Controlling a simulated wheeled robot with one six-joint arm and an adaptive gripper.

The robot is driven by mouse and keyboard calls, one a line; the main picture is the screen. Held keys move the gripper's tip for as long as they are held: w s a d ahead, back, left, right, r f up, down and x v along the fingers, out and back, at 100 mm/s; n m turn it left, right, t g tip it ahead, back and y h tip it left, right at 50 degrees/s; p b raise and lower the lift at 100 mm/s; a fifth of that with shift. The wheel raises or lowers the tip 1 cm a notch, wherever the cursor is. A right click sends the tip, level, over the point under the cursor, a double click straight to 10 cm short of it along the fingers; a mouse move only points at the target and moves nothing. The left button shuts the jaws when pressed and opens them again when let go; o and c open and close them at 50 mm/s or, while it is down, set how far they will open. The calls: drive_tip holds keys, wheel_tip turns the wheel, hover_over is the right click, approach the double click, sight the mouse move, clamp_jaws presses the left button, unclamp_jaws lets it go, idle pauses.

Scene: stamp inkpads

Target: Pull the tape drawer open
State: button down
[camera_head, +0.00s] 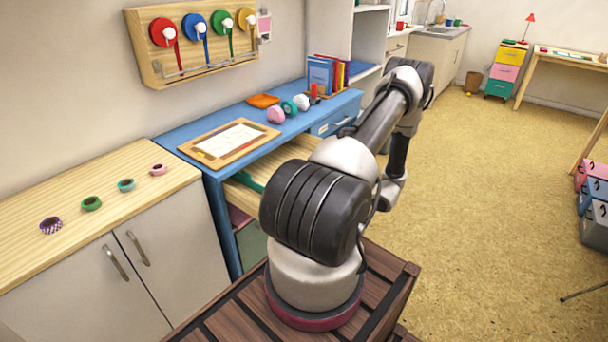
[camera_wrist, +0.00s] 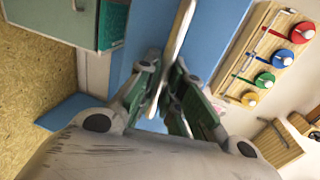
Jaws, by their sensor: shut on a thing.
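The blue desk (camera_head: 190,136) stands against the wall. A wooden-bottomed drawer (camera_head: 287,151) is out from its front, with a green thing (camera_head: 249,181) inside. My arm hides much of the drawer and its front in the head view. My gripper is hidden behind my arm there. In the wrist view my gripper (camera_wrist: 167,76) has its fingers closed around a thin pale strip (camera_wrist: 181,28), which looks like part of the drawer. I cannot tell whether that strip is a handle or the front's edge.
A wooden frame with paper (camera_head: 229,143), stamps and books (camera_head: 322,74) stand on the desk. Tape rolls (camera_head: 91,204) lie on the cabinet at left. Several tape dispensers (camera_head: 194,24) hang on the wall.

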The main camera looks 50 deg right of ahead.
drive_tip(key=f+v, duration=0.1)
drive_tip(key=v, duration=0.7)
drive_tip(key=shift+s+f, duration=0.3)
drive_tip(key=shift+s, duration=0.1)
drive_tip(key=shift+d, duration=0.1)
drive_tip(key=c, duration=1.5)
unclamp_jaws()
drive_tip(key=v, duration=1.2)
